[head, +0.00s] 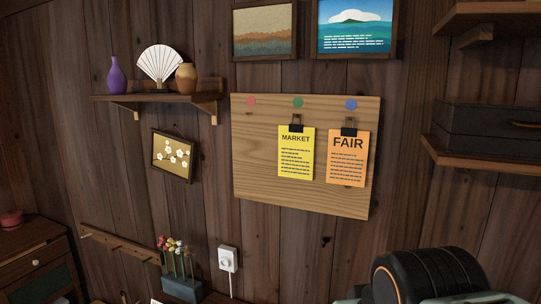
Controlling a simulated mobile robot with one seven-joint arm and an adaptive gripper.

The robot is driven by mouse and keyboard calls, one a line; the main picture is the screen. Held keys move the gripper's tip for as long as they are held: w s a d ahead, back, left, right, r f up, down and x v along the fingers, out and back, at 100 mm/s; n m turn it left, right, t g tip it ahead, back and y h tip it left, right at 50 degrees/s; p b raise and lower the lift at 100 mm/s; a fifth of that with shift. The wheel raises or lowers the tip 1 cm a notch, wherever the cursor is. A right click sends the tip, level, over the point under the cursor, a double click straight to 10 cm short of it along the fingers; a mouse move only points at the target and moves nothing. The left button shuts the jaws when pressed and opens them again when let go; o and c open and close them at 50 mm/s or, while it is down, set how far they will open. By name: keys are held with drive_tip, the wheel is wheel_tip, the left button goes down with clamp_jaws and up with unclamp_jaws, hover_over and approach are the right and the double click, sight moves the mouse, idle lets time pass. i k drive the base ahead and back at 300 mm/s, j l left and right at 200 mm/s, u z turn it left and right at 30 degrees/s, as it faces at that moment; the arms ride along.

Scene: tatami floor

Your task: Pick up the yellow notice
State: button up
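The yellow notice (296,158), headed "MARKET", hangs upright from a black clip (296,126) on a light wooden board (255,180) on the wall. An orange notice (346,165), headed "FAIR", hangs from another black clip (348,129) just to its right. The two notices are apart, with a narrow strip of bare board between them. Part of my arm shows at the bottom right, below and right of the board. My gripper's fingers are not in view.
Red, green and blue round markers sit along the board's top. A shelf (170,97) with vases and a fan is at left. Shelves, one holding a dark case (485,125), jut out at right. A flower box (181,286) and a white outlet (228,259) are below.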

sight(296, 147)
drive_tip(key=j+z, duration=0.2)
drive_tip(key=z, duration=0.65)
drive_tip(key=j+z, duration=0.55)
drive_tip(key=j, duration=0.2)
drive_tip(key=j+z, duration=0.1)
drive_tip(key=j, duration=0.3)
drive_tip(key=k+j+z, duration=0.1)
drive_tip(key=j, duration=0.3)
